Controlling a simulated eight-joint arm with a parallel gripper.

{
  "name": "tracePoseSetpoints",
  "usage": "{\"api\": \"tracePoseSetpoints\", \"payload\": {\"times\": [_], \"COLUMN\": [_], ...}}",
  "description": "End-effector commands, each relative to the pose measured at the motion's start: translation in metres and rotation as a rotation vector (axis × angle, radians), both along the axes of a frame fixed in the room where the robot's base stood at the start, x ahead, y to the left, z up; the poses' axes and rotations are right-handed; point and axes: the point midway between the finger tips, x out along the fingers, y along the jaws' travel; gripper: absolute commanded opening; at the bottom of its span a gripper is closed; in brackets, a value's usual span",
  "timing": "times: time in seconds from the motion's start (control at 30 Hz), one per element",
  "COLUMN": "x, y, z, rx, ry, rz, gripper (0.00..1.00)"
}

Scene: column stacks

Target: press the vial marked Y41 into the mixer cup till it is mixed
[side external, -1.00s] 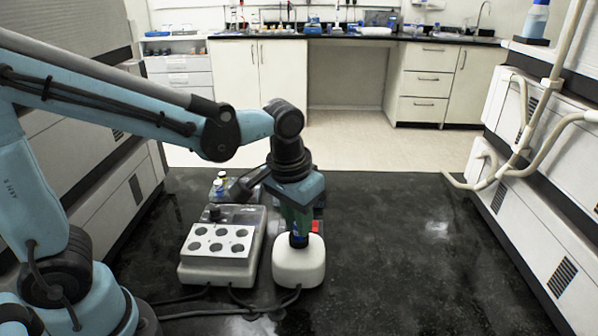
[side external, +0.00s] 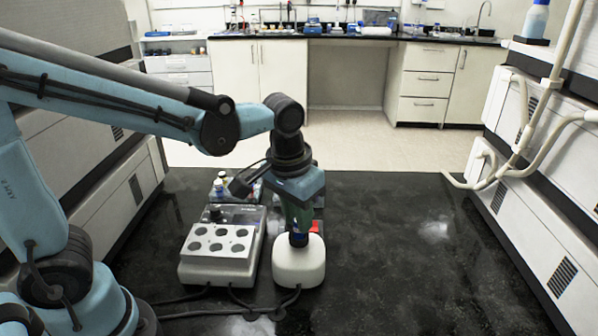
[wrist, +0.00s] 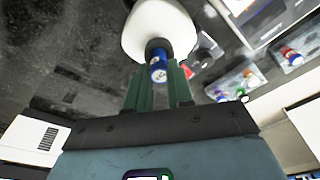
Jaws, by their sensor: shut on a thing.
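My gripper (side external: 299,232) points down over the mixer cup, its fingers shut on a blue vial. The vial (wrist: 158,66) shows between the green fingers in the wrist view, with small markings too blurred to read. The mixer cup is the rounded white body (side external: 299,263) on the black bench, and it also shows at the top of the wrist view (wrist: 158,28). The vial's lower end is at the dark opening on top of the cup, and the fingers hide part of it. How deep it sits I cannot tell.
A pale block with several round wells (side external: 218,258) stands just left of the cup. Vials with coloured caps (side external: 221,180) stand behind it. A small red object (side external: 316,227) is behind the cup. Cables run along the front. The bench to the right is clear.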

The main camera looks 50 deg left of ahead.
Motion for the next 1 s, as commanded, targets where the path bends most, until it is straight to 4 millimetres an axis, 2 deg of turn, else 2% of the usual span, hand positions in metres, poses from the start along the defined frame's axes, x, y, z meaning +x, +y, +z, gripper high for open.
{"api": "tracePoseSetpoints", "payload": {"times": [0.63, 1.0], "x": [0.0, 0.0], "y": [0.0, 0.0], "z": [0.047, 0.052], "rx": [0.0, 0.0], "ry": [0.0, 0.0], "rz": [0.0, 0.0], "gripper": [0.0, 0.0]}}
